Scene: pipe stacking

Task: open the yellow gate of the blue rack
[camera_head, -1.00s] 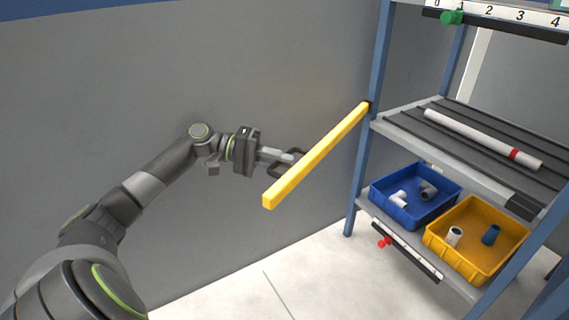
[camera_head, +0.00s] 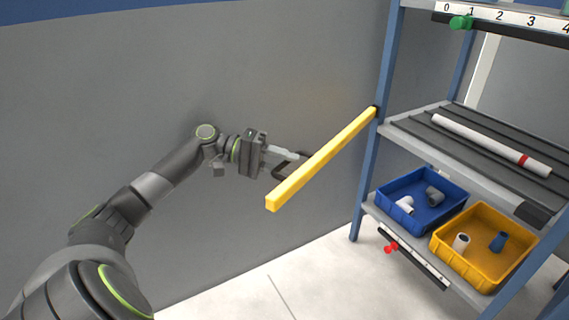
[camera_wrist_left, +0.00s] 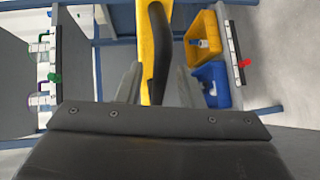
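The yellow gate (camera_head: 320,160) is a long bar hinged at the left front post of the blue rack (camera_head: 391,70). It stands swung out, away from the shelf front. Its black handle (camera_wrist_left: 158,50) is on the side facing my left gripper, beside the yellow bar in the wrist view (camera_wrist_left: 149,30). My left gripper (camera_head: 292,157) is behind the bar near its free end. In the wrist view its two fingers (camera_wrist_left: 157,85) are apart, with the handle between them and a gap on each side. My right gripper is in neither view.
The middle shelf (camera_head: 420,122) holds a white pipe (camera_head: 485,143) with a red band. Below are a blue bin (camera_head: 385,203) and a yellow bin (camera_head: 470,278) with fittings. A grey wall (camera_head: 130,100) stands behind my arm. Floor in front of the rack is clear.

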